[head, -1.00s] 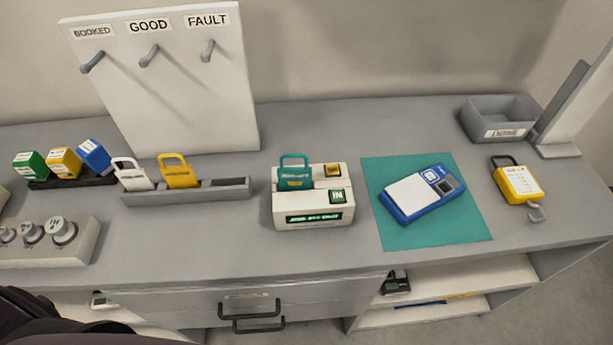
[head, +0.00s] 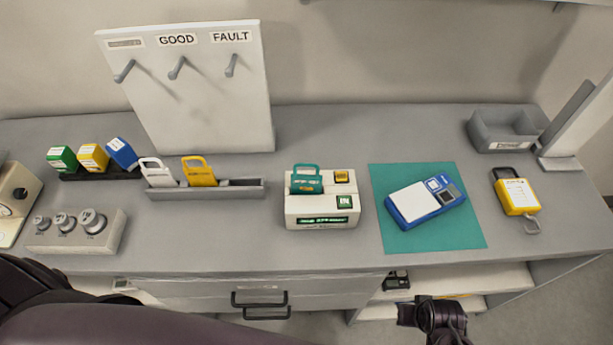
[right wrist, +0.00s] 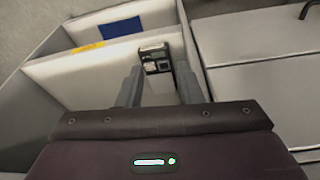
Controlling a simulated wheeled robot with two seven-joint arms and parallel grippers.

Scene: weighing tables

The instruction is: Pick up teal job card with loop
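The teal job card with loop (head: 306,184) stands in the top of a white box-shaped device (head: 320,205) in the middle of the table, its loop upward. My right gripper (head: 428,312) is low at the front of the table, below the tabletop edge and well apart from the card. In the right wrist view the right gripper's fingers (right wrist: 159,85) are spread and empty, facing the shelf below. A dark arm of mine crosses the lower left of the head view; no left fingers show.
A teal mat (head: 456,233) with a blue device lies right of the box. A slotted rack (head: 210,191) holds white and yellow cards. A hook board (head: 200,110) stands behind.

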